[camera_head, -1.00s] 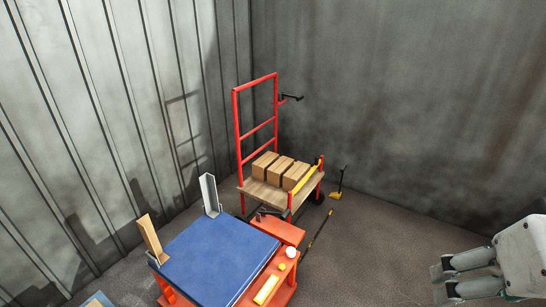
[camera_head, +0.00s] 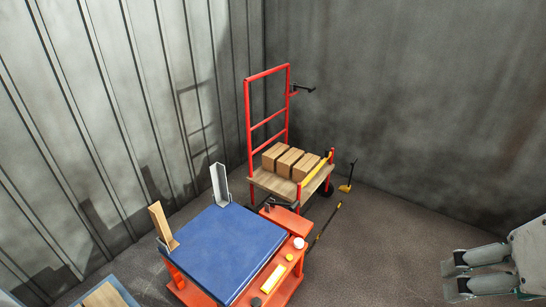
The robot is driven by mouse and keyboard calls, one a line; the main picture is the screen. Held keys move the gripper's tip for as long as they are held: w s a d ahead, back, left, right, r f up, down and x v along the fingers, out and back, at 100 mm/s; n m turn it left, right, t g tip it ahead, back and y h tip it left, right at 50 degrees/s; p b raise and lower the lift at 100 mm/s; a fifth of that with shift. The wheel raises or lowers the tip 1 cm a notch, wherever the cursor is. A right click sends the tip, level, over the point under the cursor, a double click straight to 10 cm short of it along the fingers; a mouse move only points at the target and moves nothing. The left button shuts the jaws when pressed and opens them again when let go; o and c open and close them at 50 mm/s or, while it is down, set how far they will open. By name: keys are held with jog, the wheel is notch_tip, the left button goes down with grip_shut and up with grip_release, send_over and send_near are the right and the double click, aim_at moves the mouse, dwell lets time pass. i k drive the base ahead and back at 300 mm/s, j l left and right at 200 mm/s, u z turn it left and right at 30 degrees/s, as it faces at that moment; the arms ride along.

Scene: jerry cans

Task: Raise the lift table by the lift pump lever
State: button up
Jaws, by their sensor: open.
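The lift table with a blue top (camera_head: 228,250) and an orange-red base (camera_head: 287,285) stands at the lower middle. A slim dark lever with yellow parts (camera_head: 325,224) slants up and outward at the right of the table's far end; it looks like the lift pump lever, though its lower end is hard to make out. My gripper (camera_head: 450,276) is at the lower right edge, its two grey fingers apart and empty, pointing left. It is well to the right of the table and the lever, touching neither.
A red cart (camera_head: 262,184) with several cardboard boxes (camera_head: 289,161) stands behind the table. A small black and yellow upright piece (camera_head: 347,186) stands right of it. Floor between table and gripper is clear.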

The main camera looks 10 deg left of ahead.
aim_at(292, 207)
jog(key=u, duration=0.5)
jog(key=i+l+u, duration=0.65)
jog(key=u, duration=0.2)
jog(key=i+l, duration=0.15)
jog(key=l, duration=0.2)
jog(key=i+l+u, duration=0.1)
jog(key=l, duration=0.25)
jog(key=i+l, duration=0.4)
jog(key=l, duration=0.3)
jog(key=u, duration=0.05)
